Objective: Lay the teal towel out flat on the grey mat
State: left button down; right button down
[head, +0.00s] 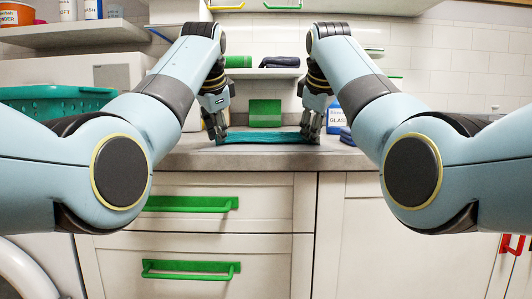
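The teal towel (265,138) is a thin, wide strip in the head view, low over the worktop between my two grippers. The grey mat cannot be told apart clearly from the grey worktop at this low angle. My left gripper (219,138) points down at the towel's left end. My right gripper (309,138) points down at its right end. The fingertips of both meet the towel's ends. The fingers are too small and dark to show whether they are closed on the cloth.
A teal basket (58,101) stands at the left behind my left arm. A green block (265,113) stands behind the towel. A labelled container (337,118) is just right of my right gripper. A shelf (262,73) with folded cloths hangs above. Green-handled drawers (190,204) are below the worktop.

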pick_arm(q)
jog(key=shift+a, duration=0.1)
pick_arm(e)
jog(key=shift+d, duration=0.1)
pick_arm(q)
jog(key=c, duration=1.2)
grip_release()
pick_arm(e)
jog(key=c, duration=1.2)
grip_release()
pick_arm(q)
jog(key=shift+r, duration=0.2)
pick_arm(e)
jog(key=shift+s+r, duration=0.1)
jog(key=shift+r, duration=0.05)
pick_arm(q)
jog(key=v, duration=1)
jog(key=shift+r, duration=0.25)
pick_arm(e)
jog(key=v, duration=1)
jog(key=shift+r, duration=0.3)
